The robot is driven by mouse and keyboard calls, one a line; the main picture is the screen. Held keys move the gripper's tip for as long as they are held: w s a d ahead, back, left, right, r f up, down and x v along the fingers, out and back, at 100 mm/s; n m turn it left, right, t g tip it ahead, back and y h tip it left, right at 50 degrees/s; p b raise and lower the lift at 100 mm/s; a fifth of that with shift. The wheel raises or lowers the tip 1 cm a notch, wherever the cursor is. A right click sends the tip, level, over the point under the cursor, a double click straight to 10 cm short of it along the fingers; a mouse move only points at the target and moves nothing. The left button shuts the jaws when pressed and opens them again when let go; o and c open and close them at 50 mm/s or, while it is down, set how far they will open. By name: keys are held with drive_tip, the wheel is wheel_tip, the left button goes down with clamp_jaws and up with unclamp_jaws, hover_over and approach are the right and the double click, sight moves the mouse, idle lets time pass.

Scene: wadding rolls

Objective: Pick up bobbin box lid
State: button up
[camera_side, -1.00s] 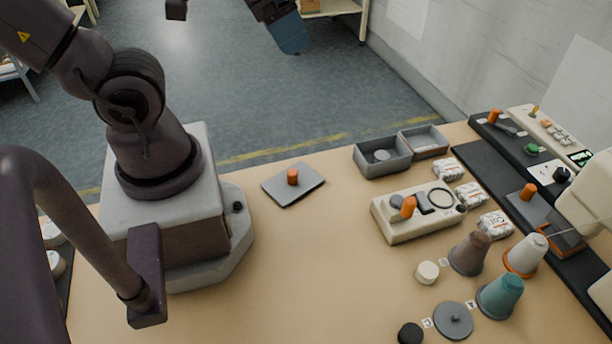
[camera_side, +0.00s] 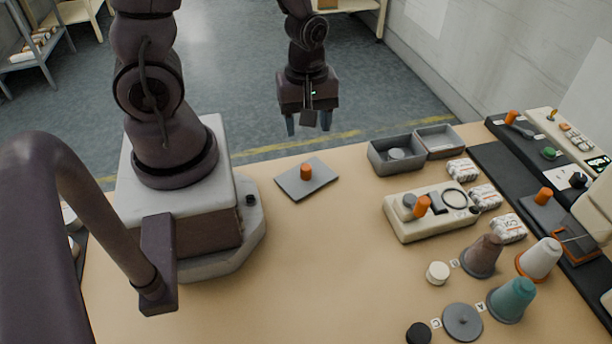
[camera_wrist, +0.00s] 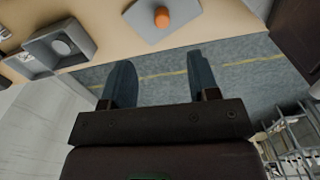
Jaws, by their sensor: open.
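The bobbin box lid, a flat grey plate (camera_side: 318,184) with an orange knob (camera_side: 305,171), lies flat on the table near its back edge. It also shows at the top of the wrist view (camera_wrist: 146,33), with its orange knob (camera_wrist: 162,17). My gripper (camera_side: 309,122) hangs fingers down, above and behind the lid, apart from it. Its two blue-grey fingers are spread with nothing between them, as the wrist view also shows (camera_wrist: 161,80). The open grey box (camera_side: 374,158) stands right of the lid and holds a round pale grey thing (camera_side: 396,154).
A second grey tray (camera_side: 440,135) adjoins the box. A cream unit with an orange knob (camera_side: 432,226), wrapped white packs (camera_side: 483,195) and thread cones (camera_side: 512,299) stand to the right. The table in front of the lid is clear.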

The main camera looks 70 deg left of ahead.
sight(306, 167)
wheel_tip(306, 167, down, 7)
drive_tip(key=shift+f, duration=0.1)
drive_tip(key=shift+a+f, duration=0.15)
drive_tip(key=shift+f, duration=1.15)
drive_tip(key=shift+a+f, duration=0.15)
drive_tip(key=shift+f, duration=1.15)
drive_tip(key=shift+c, duration=0.2)
clamp_jaws()
